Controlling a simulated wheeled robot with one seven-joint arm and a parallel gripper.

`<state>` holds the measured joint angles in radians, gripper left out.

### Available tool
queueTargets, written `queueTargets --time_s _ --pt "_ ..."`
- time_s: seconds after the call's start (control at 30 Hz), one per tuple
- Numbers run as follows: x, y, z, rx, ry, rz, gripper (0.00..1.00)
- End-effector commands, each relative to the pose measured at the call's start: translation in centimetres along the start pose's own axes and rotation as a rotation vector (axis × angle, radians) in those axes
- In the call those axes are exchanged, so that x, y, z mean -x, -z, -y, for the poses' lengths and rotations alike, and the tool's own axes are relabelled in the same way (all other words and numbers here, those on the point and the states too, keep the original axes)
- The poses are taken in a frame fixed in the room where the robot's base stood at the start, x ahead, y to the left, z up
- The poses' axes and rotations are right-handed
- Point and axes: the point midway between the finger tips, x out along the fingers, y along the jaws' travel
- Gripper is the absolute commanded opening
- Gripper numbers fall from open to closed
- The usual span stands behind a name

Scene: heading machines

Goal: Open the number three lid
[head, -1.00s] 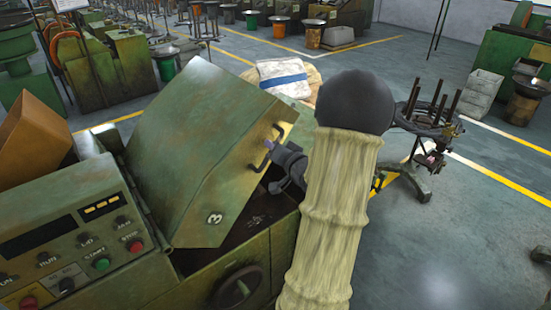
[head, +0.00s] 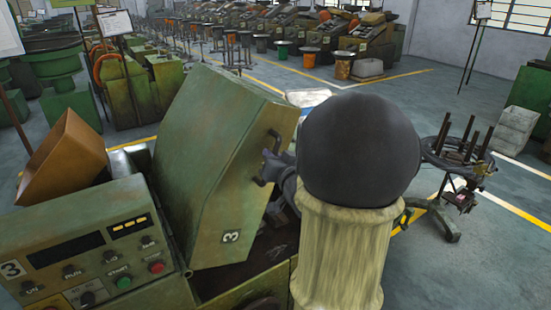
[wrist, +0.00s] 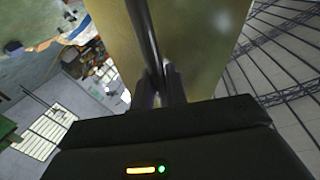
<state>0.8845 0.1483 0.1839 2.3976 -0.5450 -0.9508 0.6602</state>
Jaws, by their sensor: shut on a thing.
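The number three lid (head: 215,150) is a worn green metal cover marked "3", tilted up and partly open over its machine. A dark bar handle (head: 270,160) runs along its front edge. My gripper (head: 275,166) is at this handle, with my arm hiding part of it. In the wrist view, the fingers of my gripper (wrist: 160,85) are closed around the dark handle bar (wrist: 143,35), against the lid's olive face (wrist: 200,40). The opening below the lid shows dark inside.
A control panel (head: 85,250) with buttons and a "3" label is at the lower left. An orange-brown chute (head: 62,160) stands behind it. A wheeled stand with upright rods (head: 465,150) is at the right. Open grey floor (head: 400,95) lies beyond.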

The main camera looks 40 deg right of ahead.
Motion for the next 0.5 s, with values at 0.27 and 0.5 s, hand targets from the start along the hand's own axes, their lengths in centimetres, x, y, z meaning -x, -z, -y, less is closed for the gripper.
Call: queueTargets --time_s 0.27,0.5 --pt "0.0 -0.05 -0.03 0.0 0.0 0.002 0.32" --pt "0.0 -0.07 -0.03 0.0 0.0 0.002 0.32"
